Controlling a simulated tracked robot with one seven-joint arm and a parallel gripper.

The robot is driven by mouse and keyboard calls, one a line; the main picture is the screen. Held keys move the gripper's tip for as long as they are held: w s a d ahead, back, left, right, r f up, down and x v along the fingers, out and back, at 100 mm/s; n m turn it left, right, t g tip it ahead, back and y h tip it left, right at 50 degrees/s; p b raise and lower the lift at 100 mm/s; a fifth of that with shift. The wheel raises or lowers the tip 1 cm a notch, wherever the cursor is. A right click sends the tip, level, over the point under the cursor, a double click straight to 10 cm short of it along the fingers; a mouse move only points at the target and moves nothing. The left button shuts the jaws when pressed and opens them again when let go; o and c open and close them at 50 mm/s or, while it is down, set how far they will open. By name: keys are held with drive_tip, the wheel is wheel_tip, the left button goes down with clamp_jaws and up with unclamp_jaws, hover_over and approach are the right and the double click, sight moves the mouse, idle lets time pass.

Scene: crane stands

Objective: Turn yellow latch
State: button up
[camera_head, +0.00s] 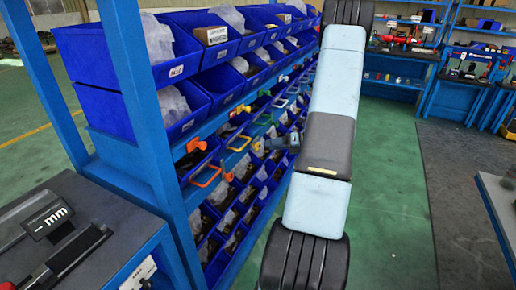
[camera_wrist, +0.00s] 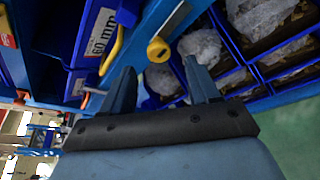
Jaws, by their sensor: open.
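In the wrist view a yellow latch with a round end (camera_wrist: 158,50) is on the blue rack, just beyond and between my fingertips. A second yellow piece, a thin curved handle (camera_wrist: 115,50), is to its left beside a bin label. My gripper (camera_wrist: 161,76) is open, with nothing between its two fingers. I see no contact with the latch. In the head view several orange and yellow handles line the rack's edge, among them a yellow one (camera_head: 239,142) and an orange one (camera_head: 207,177). I cannot tell which matches the wrist view's latch.
Blue bins (camera_head: 130,55) with bagged parts fill the rack on the left. Its blue post (camera_head: 142,110) stands near. A bench (camera_head: 75,225) is at lower left. Green floor (camera_head: 385,190) is clear right of my arm.

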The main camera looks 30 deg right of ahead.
sight(259, 147)
drive_tip(key=x, duration=0.6)
drive_tip(key=shift+w+a+f, duration=0.1)
drive_tip(key=shift+w+a, duration=0.15)
drive_tip(key=shift+a, duration=0.05)
drive_tip(key=c, duration=1)
